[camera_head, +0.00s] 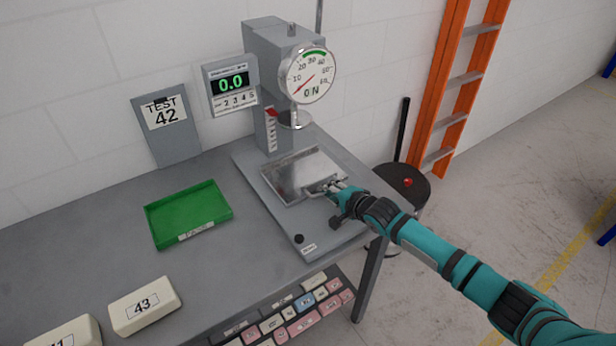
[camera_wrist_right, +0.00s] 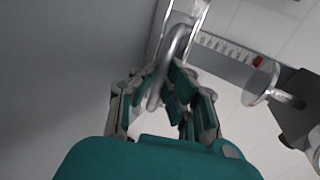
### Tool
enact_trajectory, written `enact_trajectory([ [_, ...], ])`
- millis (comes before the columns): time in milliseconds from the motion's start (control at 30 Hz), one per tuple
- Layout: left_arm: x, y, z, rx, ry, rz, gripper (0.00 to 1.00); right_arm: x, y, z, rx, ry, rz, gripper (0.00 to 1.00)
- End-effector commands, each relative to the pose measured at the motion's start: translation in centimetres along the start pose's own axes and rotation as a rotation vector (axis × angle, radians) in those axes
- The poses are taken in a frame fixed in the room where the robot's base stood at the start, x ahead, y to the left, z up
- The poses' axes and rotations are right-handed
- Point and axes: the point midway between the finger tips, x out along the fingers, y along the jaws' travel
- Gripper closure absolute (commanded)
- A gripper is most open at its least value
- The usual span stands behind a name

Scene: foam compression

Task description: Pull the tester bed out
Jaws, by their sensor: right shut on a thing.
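The tester (camera_head: 270,90) stands at the back of the table with a round dial and a small round press plate (camera_head: 295,119) on its column. The tester bed (camera_head: 299,172) is a shiny square plate on the grey base, below and in front of the press plate. My right gripper (camera_head: 333,188) is at the bed's front right edge. In the right wrist view its fingers (camera_wrist_right: 167,92) are shut around the bed's curved metal handle (camera_wrist_right: 181,48). The press plate also shows in the right wrist view (camera_wrist_right: 261,82). My left gripper is not in view.
A green tray (camera_head: 188,214) and a white foam block marked 43 (camera_head: 144,306) lie on the table (camera_head: 80,235), with another block at the lower left corner. A display reading 0.0 (camera_head: 232,84) and a TEST 42 board (camera_head: 167,125) stand behind. A black stool (camera_head: 402,185) is at right.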

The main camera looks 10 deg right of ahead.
Motion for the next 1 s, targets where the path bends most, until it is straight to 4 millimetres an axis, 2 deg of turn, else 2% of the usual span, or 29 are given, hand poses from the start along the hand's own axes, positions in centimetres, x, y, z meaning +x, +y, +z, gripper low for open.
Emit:
enact_trajectory([
  [33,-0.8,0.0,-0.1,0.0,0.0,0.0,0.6,-0.7,0.2,0.0,0.002,0.0,0.006,1.0],
  [300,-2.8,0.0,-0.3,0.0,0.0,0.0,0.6,-2.8,1.3,0.1,0.001,-0.001,0.006,1.0],
  [1000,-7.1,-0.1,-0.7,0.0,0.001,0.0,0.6,-8.5,4.0,0.1,0.0,0.0,0.006,1.0],
])
